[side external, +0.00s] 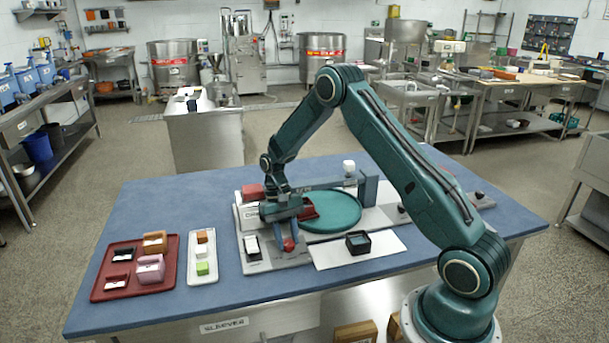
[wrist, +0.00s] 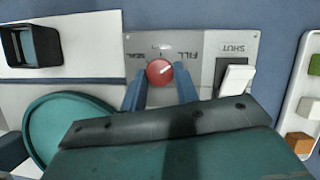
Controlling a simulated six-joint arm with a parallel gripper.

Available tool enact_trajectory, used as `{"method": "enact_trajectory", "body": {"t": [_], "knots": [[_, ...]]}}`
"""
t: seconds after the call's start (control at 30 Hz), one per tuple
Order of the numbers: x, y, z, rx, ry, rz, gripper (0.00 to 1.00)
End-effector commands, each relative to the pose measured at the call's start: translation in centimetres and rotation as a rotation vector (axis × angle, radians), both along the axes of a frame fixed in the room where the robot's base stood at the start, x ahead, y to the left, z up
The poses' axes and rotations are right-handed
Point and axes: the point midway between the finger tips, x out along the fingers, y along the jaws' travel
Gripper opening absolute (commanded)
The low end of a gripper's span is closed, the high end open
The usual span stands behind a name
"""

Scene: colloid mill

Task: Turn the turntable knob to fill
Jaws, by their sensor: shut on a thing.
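The red turntable knob (wrist: 160,72) sits on a grey panel (wrist: 147,42) with FILL and SEAL lettering, upside down in the wrist view. A pale line on the knob slants toward the FILL side. My gripper (wrist: 160,83) has its two blue fingers on either side of the knob and is shut on it. In the side view the knob (side external: 290,246) shows low at the front of the station, under my gripper (side external: 286,237). The green round turntable (side external: 333,213) lies just behind; it also shows in the wrist view (wrist: 45,125).
A white rocker switch (wrist: 236,78) by a SHUT label stands close beside the knob. A dark square container (side external: 358,242) sits on a white plate. A red tray (side external: 128,291) and a white tray (side external: 202,279) hold small blocks at left.

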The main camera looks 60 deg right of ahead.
Motion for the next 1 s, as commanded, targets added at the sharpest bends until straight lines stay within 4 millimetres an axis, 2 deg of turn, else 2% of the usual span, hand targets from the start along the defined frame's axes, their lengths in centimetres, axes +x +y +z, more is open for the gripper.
{"method": "enact_trajectory", "body": {"t": [0.27, 0.67, 0.7, 0.8, 1.0], "knots": [[-0.06, -0.04, 0.03, 0.0, 0.0, -0.079, 0.07], [-0.04, -0.03, 0.03, 0.0, 0.0, -0.086, 0.07], [-0.04, -0.03, 0.03, 0.0, 0.0, -0.086, 0.34], [-0.05, -0.03, 0.02, 0.0, 0.0, -0.086, 0.52], [-0.04, -0.05, 0.01, 0.0, -0.001, -0.086, 0.52]]}}
